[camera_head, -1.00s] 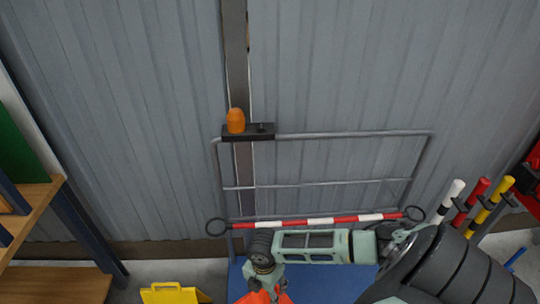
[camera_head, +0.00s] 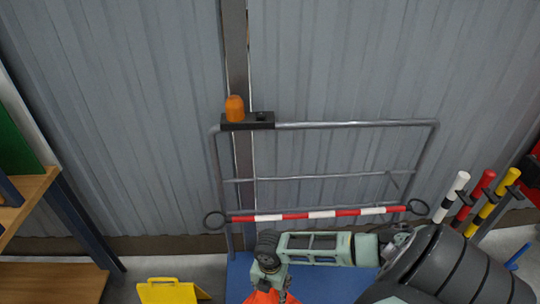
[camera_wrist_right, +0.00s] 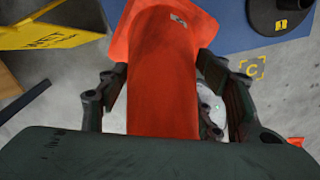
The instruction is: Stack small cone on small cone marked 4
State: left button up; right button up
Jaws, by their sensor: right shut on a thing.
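An orange cone (camera_wrist_right: 163,80) is held between the fingers of my right gripper (camera_wrist_right: 163,92) in the right wrist view. A small pale label with a mark too small to read sits near its wide end. Part of the orange cone (camera_head: 264,297) also shows at the bottom edge of the head view, below my right gripper (camera_head: 271,283). An orange-red sliver at the right edge of the wrist view is too cut off to identify. I cannot make out a cone marked 4 in either view. My left gripper is not in view.
A blue mat (camera_head: 322,280) lies below my right arm. A black round base with a yellow 1 tag (camera_wrist_right: 280,22) is near it. A yellow sign (camera_head: 166,291) stands at lower left, beside wooden shelving (camera_head: 50,283). A metal rail with a red-white bar (camera_head: 322,214) stands behind.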

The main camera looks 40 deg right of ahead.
notch_tip(320, 180, down, 12)
jog(key=b, duration=1)
jog(key=shift+r+b, duration=0.2)
jog(key=shift+b, duration=0.1)
jog(key=shift+w+p, duration=0.1)
jog(key=shift+p, duration=0.4)
dwell(0.4)
